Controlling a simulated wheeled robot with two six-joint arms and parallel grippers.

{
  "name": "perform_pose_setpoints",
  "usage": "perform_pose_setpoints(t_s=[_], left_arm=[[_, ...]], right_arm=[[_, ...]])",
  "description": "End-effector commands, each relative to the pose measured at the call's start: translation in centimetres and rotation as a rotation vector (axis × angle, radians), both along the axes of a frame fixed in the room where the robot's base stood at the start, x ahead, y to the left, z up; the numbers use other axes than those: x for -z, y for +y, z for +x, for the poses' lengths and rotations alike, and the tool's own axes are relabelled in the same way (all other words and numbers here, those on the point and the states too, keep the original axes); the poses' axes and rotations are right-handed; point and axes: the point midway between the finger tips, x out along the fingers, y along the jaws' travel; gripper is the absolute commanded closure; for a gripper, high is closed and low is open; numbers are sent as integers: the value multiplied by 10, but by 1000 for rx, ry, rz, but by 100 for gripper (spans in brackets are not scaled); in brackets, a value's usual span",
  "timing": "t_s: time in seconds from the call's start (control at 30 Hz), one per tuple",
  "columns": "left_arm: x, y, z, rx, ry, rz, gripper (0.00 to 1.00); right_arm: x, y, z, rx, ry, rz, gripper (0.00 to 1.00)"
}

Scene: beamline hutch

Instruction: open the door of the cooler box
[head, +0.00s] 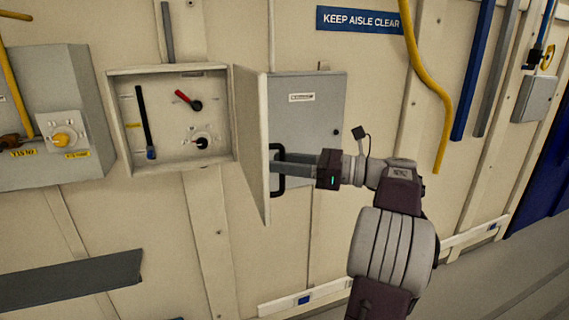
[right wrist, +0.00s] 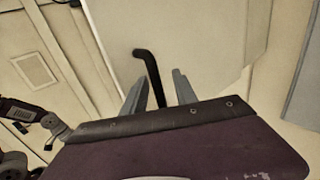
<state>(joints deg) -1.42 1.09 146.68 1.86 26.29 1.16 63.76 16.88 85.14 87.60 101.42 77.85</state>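The box (head: 113,120) on the wall is an open-fronted cream case with a red lever, a black lever and a small dial inside. Its door (head: 250,140) is swung well out from the front and stands edge-on to the head view. A black bar handle (head: 281,170) is on the door's outer face; it also shows in the right wrist view (right wrist: 150,72). My right gripper (head: 285,166) is at this handle. In the right wrist view its two fingers (right wrist: 160,95) stand apart, the handle between them with gaps visible. My left gripper does not show.
A grey cabinet (head: 325,105) is on the wall behind the door and my right gripper. Another grey box (head: 60,85) with a yellow knob is at the left. A yellow pipe (head: 425,75) runs down at the right. A dark grey ledge (head: 70,282) is low left.

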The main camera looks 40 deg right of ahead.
Motion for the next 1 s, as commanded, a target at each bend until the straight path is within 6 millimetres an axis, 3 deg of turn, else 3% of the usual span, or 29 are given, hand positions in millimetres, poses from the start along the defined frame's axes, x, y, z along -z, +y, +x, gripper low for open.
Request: perform_pose_setpoints(t_s=[0.23, 0.5, 0.63, 1.0], left_arm=[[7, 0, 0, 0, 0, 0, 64], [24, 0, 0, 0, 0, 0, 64], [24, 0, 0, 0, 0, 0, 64], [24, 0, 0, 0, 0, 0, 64]], right_arm=[[4, -8, -8, 4, -1, -1, 66], [4, -44, -54, 4, 0, -1, 66], [2, -54, -67, 2, 0, 0, 66], [1, -57, -71, 0, 1, 1, 66]])
